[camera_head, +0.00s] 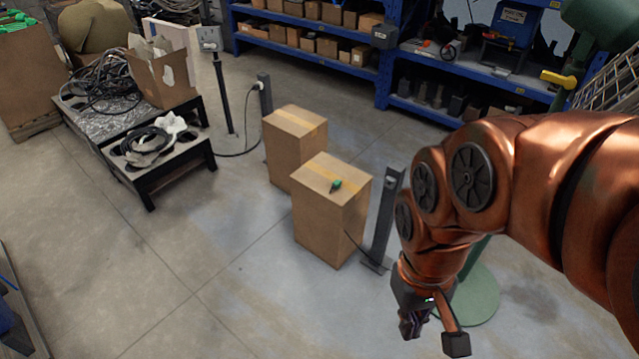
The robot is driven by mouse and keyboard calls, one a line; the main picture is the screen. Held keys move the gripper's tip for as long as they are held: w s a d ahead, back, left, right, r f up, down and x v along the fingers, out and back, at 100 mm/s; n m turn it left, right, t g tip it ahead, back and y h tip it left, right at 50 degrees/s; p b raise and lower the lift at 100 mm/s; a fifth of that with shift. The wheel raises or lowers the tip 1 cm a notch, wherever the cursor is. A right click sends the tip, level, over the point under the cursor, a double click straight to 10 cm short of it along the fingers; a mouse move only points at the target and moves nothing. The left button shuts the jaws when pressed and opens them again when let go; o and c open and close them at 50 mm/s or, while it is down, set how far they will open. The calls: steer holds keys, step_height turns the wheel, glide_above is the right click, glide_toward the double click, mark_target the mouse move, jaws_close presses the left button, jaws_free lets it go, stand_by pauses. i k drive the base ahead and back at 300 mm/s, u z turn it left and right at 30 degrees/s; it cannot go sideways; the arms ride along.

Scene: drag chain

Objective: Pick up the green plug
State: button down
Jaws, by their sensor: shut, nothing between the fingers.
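The green plug (336,185) lies on the top of the nearer cardboard box (330,228), close to the middle of its top face. It looks small, with a dark part at its lower end. My gripper (410,328) is at the lower right, hanging below my copper-coloured arm. It is in front of the box and to its right, well apart from the plug. The fingers look shut and empty. A dark cable shows at the box's lower right side, by the post; whether it joins the plug I cannot tell.
A dark metal post (388,215) stands right beside the nearer box. A second box (293,150) stands behind it. A white plug (258,86) is on a farther post. Low tables (160,170) with cables stand left, blue shelves (300,40) behind.

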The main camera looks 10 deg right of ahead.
mark_target(337, 184)
steer(key=u, duration=0.95)
steer(key=i, duration=1.65)
steer(key=z, duration=5.65)
steer(key=k, duration=2.05)
